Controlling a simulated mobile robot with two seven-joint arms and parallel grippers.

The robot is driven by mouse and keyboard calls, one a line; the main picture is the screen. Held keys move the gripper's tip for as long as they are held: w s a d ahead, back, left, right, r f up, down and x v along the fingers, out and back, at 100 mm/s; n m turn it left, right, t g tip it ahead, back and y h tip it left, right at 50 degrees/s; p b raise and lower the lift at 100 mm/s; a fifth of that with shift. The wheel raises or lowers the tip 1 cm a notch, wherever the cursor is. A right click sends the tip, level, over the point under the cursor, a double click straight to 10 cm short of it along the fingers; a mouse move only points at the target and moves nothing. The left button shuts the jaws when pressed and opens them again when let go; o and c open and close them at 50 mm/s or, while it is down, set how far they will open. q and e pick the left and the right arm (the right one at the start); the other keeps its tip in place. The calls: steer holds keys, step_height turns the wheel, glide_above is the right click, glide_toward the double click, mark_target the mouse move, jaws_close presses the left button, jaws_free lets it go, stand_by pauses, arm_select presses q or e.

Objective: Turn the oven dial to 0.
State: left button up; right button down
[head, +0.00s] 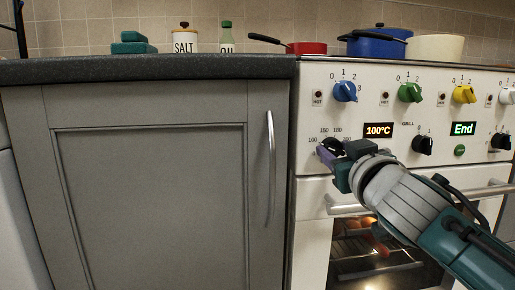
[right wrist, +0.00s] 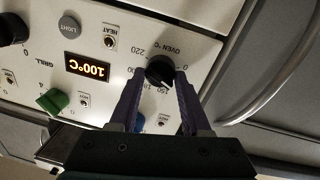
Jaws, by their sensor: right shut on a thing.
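The oven dial (head: 333,144) is a black round knob at the left end of the white oven's lower control row. It also shows in the right wrist view (right wrist: 160,69), with OVEN °C and numbers from 0 to 220 around it. My right gripper (right wrist: 160,76) has its purple fingers on either side of the dial and is shut on it. In the head view the right gripper (head: 327,154) partly covers the dial and its scale. The white mark's exact setting is hard to read. The display (head: 378,130) reads 100°C. My left gripper is not in view.
Blue (head: 345,91), green (head: 410,92) and yellow (head: 464,94) knobs sit above. A black grill knob (head: 422,145) is to the right. The oven handle (head: 345,207) runs below, and a grey cabinet (head: 150,180) stands left. Pots are on the hob.

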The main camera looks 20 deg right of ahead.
steer(key=shift+n, duration=0.4)
steer(key=n, duration=0.3)
steer(key=shift+f+n+b, duration=0.1)
steer(key=shift+n+b, duration=0.2)
steer(key=shift+n, duration=0.1)
steer(key=n, duration=0.2)
steer(key=shift+n+t, duration=0.3)
steer(key=shift+n, duration=1)
steer(key=shift+c, duration=1.8)
jaws_free()
